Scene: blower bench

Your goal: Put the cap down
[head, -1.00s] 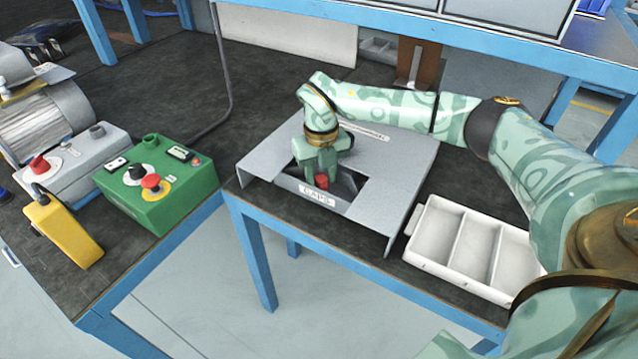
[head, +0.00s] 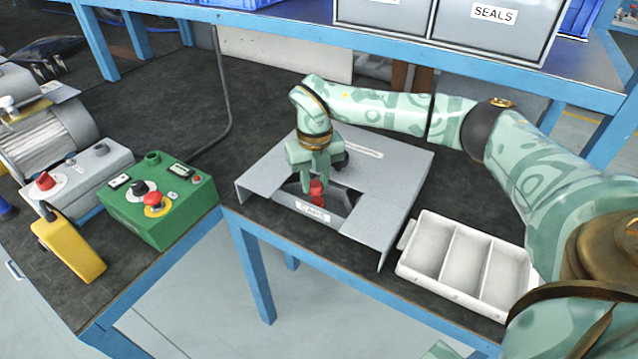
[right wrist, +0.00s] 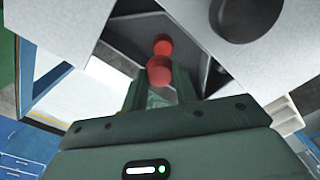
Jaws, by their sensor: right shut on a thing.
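A red cap (head: 317,187) is between the fingers of my right gripper (head: 318,180), which is shut on it and points down. The gripper is over the front opening of a grey sheet-metal cover (head: 385,165), just behind a label reading CAPS (head: 313,211). In the right wrist view, the held cap (right wrist: 159,70) shows at the fingertips. A second red rounded shape (right wrist: 163,46) shows just beyond it; I cannot tell if it is a separate cap. The dark opening lies around and below. My left gripper is not in view.
A white three-compartment tray (head: 468,262), empty, sits right of the cover. A green control box (head: 160,205), a yellow pendant (head: 68,245) and a motor (head: 50,125) are at left. A SEALS bin (head: 490,25) stands on the shelf above.

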